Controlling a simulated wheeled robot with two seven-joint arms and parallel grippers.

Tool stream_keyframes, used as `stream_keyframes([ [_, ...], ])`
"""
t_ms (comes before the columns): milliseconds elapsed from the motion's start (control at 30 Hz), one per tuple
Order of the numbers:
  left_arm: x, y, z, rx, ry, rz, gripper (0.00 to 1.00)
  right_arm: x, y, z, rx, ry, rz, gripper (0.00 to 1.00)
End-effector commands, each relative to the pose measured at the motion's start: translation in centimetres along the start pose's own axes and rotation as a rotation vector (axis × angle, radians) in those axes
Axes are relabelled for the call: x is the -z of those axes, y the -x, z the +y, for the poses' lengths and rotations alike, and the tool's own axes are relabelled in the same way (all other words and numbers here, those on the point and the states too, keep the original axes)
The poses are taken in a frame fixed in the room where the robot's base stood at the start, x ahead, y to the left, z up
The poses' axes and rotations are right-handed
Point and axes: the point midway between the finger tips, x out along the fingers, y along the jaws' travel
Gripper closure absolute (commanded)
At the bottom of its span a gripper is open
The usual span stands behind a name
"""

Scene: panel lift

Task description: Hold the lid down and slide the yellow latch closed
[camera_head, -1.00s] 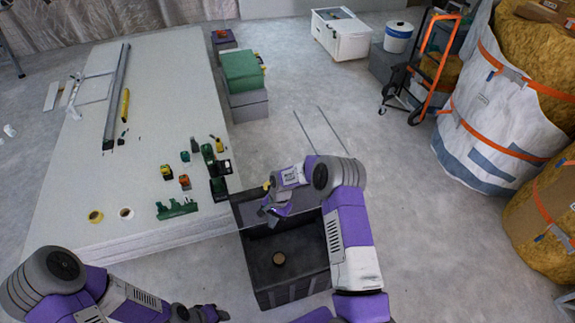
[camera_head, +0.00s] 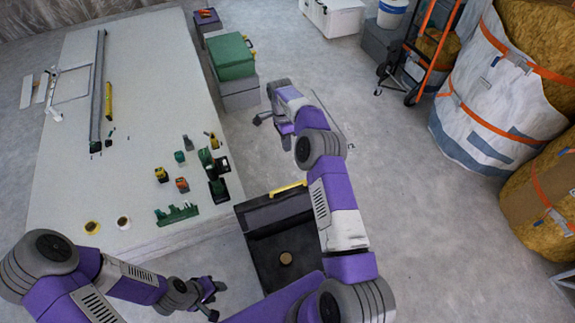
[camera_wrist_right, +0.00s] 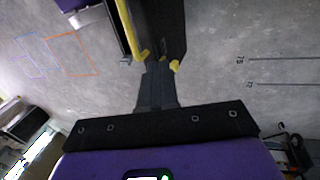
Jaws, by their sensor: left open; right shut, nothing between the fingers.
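A dark box (camera_head: 262,250) stands on the floor right of the big white table, in the head view. A small round brown piece (camera_head: 286,258) shows on or in it; I cannot tell how the lid sits. A yellow bar, seemingly the latch (camera_head: 288,188), lies along the box's far edge. My right gripper (camera_head: 262,118) is beyond the box, apart from the bar, shut and empty. My right forearm covers the box's right side. My left gripper (camera_head: 211,291) is open and empty, left of the box's near part. Yellow pieces (camera_wrist_right: 142,55) show near the fingers in the right wrist view.
The white table (camera_head: 150,110) at left carries several small tools, a green rack (camera_head: 176,215) and tape rolls. A green case (camera_head: 232,58) on a grey box stands beyond my right gripper. Large bags (camera_head: 495,95) and an orange hand truck (camera_head: 432,45) stand at right. Floor between is clear.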

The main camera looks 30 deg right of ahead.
Motion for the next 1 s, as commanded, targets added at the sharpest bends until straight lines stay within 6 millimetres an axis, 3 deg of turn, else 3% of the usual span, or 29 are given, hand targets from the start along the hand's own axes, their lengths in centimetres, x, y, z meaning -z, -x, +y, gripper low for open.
stream_keyframes([
  [167,0.0,-0.2,-0.1,0.000,0.000,-0.001,0.57,0.0,-2.7,0.1,-0.005,0.002,-0.002,1.00],
  [500,0.0,-0.3,-0.1,0.000,0.000,0.000,0.57,-0.1,-10.2,0.1,-0.005,0.004,-0.004,1.00],
  [1000,0.0,0.5,0.2,0.000,0.000,0.000,0.57,0.0,-11.7,3.2,0.000,0.004,-0.001,1.00],
])
